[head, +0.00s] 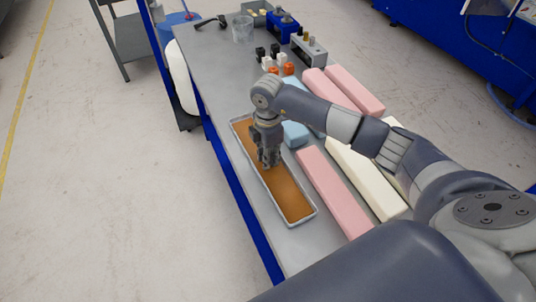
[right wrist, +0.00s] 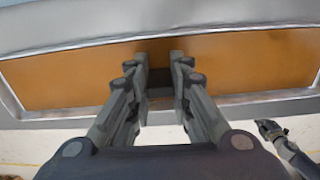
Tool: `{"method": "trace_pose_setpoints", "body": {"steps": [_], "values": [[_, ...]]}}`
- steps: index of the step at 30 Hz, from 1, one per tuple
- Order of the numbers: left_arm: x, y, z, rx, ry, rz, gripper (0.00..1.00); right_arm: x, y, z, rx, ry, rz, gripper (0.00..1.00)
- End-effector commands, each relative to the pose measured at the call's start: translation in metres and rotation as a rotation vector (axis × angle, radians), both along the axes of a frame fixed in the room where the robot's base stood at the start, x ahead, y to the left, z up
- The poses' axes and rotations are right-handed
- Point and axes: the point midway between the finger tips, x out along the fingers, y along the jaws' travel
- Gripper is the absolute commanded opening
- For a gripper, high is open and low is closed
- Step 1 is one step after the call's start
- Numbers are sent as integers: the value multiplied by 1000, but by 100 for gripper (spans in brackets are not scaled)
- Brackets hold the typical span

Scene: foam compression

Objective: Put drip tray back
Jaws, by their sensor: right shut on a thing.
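The drip tray (head: 287,209) is a long, narrow grey tray with an orange-brown inside. It lies along the near-left edge of the metal table in the head view, and spans the right wrist view (right wrist: 60,80). My right gripper (head: 269,162) points down over the tray's middle. In the right wrist view its two fingers (right wrist: 160,75) are on either side of a dark grey part at the tray's middle, and it is shut on the tray there. A dark jointed part at the lower right of that view looks like my left gripper (right wrist: 272,131); its jaws are too small to read.
Pink foam blocks (head: 333,190), cream ones (head: 365,176) and blue ones (head: 294,133) lie right of the tray. Small black, white and orange pieces (head: 274,60), a clear cup (head: 242,29) and blue devices (head: 283,27) stand farther back. Open floor lies left of the table.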

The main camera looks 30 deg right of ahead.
Motion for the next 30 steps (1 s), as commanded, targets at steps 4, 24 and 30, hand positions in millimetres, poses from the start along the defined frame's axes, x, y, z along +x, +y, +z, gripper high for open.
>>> {"method": "trace_pose_setpoints", "body": {"steps": [4,24,30], "values": [[0,0,-2,1,0,0,0,0,0,-2,1,-1,0,0],[1,1,-8,1,0,-1,0,1,0,15,2,-4,1,40],[0,1,-23,1,0,-1,0,2,0,58,1,-7,0,40]]}}
